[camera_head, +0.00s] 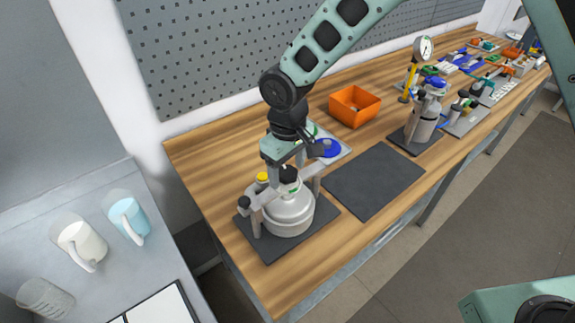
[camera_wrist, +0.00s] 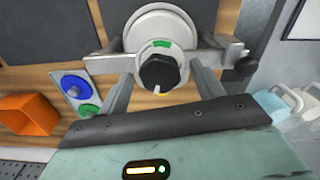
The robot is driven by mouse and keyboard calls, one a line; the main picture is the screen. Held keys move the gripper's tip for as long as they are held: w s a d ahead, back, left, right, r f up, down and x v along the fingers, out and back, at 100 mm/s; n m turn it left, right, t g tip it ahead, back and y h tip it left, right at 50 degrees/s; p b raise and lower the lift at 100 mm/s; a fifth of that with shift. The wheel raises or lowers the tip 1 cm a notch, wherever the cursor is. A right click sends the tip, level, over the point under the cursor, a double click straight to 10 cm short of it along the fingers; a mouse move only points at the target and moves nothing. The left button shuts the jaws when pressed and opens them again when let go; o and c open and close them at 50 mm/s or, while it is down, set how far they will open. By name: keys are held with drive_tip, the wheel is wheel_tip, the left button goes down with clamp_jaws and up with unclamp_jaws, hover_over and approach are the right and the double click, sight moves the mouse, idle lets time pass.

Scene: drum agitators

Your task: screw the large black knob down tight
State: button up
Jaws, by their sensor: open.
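The large black knob (camera_wrist: 159,72) sits on top of a metal pot-shaped vessel with a clamp bar (camera_wrist: 100,64) across it. In the head view the knob (camera_head: 289,174) shows just below my gripper (camera_head: 288,166), and the vessel (camera_head: 288,213) stands on a dark mat. In the wrist view my gripper (camera_wrist: 161,82) is open, with one finger on each side of the knob and a visible gap on both sides. A yellow mark is on the knob's lower edge; a green mark lies on the pale disc at the opposite side. The finger depth relative to the knob is unclear.
A smaller black side knob (camera_head: 244,202) and a yellow cap (camera_head: 262,177) are close to the vessel. A plate with a blue disc (camera_head: 328,148) and an orange bin (camera_head: 354,106) stand behind. An empty dark mat (camera_head: 374,180) lies to the right, before a metal bottle (camera_head: 425,118).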

drive_tip(key=c, duration=1)
drive_tip(key=shift+f+m+b, duration=0.1)
drive_tip(key=shift+m+b, duration=0.2)
drive_tip(key=shift+b, duration=0.05)
drive_tip(key=m+b, duration=0.3)
drive_tip(key=shift+m, duration=0.3)
drive_tip(key=m+b, duration=0.2)
drive_tip(key=m, duration=0.2)
drive_tip(key=shift+a+m, duration=0.1)
drive_tip(key=shift+m, duration=0.2)
drive_tip(key=m, duration=0.4)
drive_tip(key=shift+r, duration=0.2)
drive_tip(key=shift+w+r+m, duration=0.1)
drive_tip(key=shift+w+m, duration=0.05)
drive_tip(key=shift+m, duration=2.65)
